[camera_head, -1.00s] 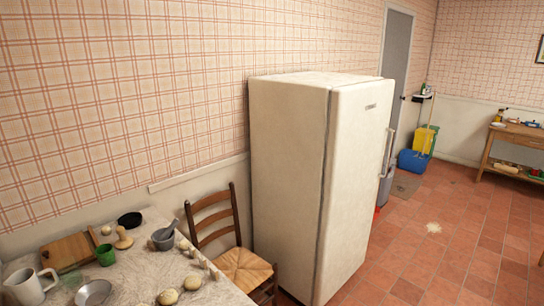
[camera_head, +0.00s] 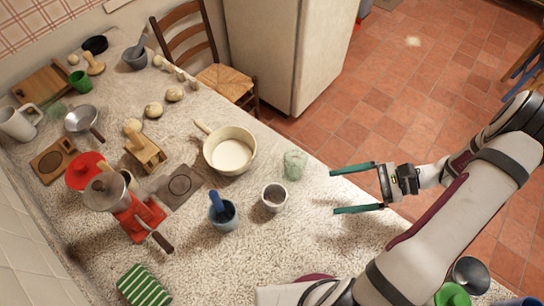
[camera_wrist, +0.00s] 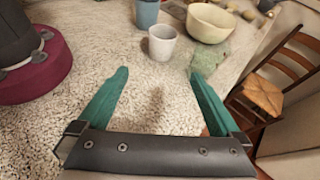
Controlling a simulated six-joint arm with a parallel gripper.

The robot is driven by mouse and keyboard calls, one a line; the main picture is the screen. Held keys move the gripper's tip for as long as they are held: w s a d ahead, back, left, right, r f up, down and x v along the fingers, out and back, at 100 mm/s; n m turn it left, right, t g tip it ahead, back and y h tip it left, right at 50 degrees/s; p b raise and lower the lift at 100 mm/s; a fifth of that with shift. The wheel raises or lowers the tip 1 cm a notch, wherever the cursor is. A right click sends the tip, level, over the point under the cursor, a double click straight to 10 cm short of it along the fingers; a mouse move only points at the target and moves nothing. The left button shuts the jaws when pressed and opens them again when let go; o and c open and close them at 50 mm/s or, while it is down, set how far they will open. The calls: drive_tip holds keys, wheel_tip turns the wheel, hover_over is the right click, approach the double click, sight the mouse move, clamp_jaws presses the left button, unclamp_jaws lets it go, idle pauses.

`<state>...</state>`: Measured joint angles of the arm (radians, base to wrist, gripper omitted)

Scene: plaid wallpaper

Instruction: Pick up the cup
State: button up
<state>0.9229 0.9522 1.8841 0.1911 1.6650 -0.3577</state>
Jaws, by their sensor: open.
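A small whitish cup (camera_head: 274,197) stands upright on the speckled table (camera_head: 320,235), and it also shows in the wrist view (camera_wrist: 162,42). My gripper (camera_head: 335,191) is open and empty to the right of this cup, with its two teal fingers pointing toward it. In the wrist view the cup is ahead of my gripper (camera_wrist: 158,75), roughly between the lines of the fingers and apart from them. A small green cup (camera_head: 80,80) stands at the far left of the table.
A cream pan (camera_head: 229,152), a red grinder (camera_head: 137,215) and a chair (camera_head: 212,70) are around. The table between gripper and cup is clear.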

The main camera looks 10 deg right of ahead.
drive_tip(key=x, duration=1.6)
drive_tip(key=shift+w+d+f, duration=0.15)
drive_tip(key=c, duration=1.4)
drive_tip(key=shift+r, duration=0.5)
drive_tip(key=shift+c, duration=0.2)
drive_tip(key=r, duration=0.3)
drive_tip(key=shift+d+r, duration=0.25)
drive_tip(key=shift+d, duration=0.15)
drive_tip(key=s+d+r, duration=0.4)
drive_tip(key=d+r, duration=0.2)
drive_tip(key=d, duration=0.4)
wheel_tip(320, 180, up, 4)
hover_over(280, 202)
drive_tip(key=w, duration=0.2)
drive_tip(key=a+r, duration=0.2)
drive_tip(key=a, duration=0.4)
drive_tip(key=a+r, duration=0.2)
drive_tip(key=a, duration=0.5)
drive_tip(key=shift+s+r, duration=0.3)
drive_tip(key=shift+s, duration=0.15)
